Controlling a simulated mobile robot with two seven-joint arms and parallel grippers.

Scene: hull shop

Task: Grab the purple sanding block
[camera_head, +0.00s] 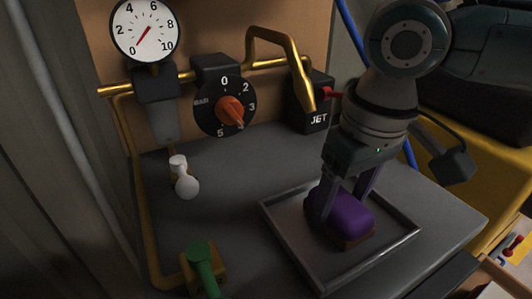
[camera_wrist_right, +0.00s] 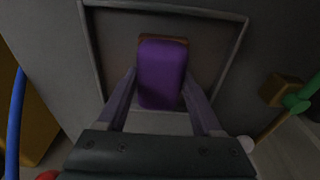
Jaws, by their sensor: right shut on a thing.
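The purple sanding block (camera_head: 350,214) has a rounded purple top and a brown underside. It is in the shallow grey tray (camera_head: 293,249) on the grey bench. My right gripper (camera_head: 345,207) comes down from above, with one finger on each side of the block, shut on it. In the right wrist view the block (camera_wrist_right: 162,74) sits between the two fingertips of the gripper (camera_wrist_right: 160,90), with the tray rim (camera_wrist_right: 92,50) around it. I cannot tell if the block is lifted off the tray floor. My left gripper is not in view.
A dial gauge (camera_head: 145,30), a black knob with an orange pointer (camera_head: 226,106) and a brass pipe (camera_head: 272,38) stand at the back. A white-knobbed lever (camera_head: 185,182) and a green valve handle (camera_head: 201,262) are at the left. Bench between them and the tray is clear.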

